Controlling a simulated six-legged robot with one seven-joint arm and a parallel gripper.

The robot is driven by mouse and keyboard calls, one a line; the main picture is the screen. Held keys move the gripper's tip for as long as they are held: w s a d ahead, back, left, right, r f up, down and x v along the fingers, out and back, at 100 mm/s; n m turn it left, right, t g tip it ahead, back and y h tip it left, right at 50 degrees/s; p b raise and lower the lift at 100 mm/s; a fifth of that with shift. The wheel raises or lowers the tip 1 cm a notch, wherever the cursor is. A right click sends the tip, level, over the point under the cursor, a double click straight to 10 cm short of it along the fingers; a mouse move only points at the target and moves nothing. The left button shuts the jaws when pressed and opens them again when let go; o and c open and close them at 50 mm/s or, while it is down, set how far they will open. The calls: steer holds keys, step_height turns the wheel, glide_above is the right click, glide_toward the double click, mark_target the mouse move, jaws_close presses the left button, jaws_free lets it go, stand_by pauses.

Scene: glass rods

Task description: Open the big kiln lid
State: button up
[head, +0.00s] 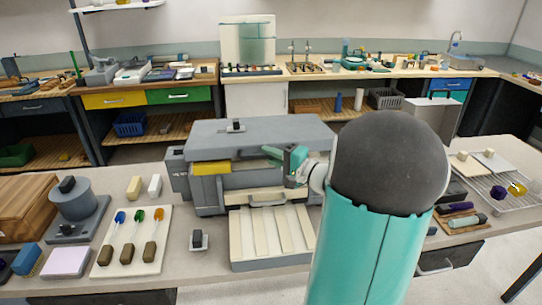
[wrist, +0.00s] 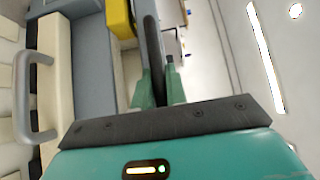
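The big kiln (head: 207,202) is a grey box at the middle of the bench in the head view. Its flat grey lid (head: 262,130) lies over the top, with a cream-lined gap below it in the wrist view. My gripper (head: 285,160) is at the lid's front edge, right of centre. In the wrist view my gripper's green fingers (wrist: 160,88) stand close on both sides of a dark upright bar (wrist: 152,35), which looks like the lid's handle. A pale front handle (wrist: 35,100) is at left in the wrist view.
A yellow block (head: 211,168) is at the kiln's front left. A pale slatted tray (head: 270,235) lies in front. A white board (head: 130,258) with coloured rods and a small grey stand (head: 198,238) lie left. A wire rack (head: 505,190) is at right.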

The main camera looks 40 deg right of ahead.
jaws_close()
steer(key=shift+r, duration=0.1)
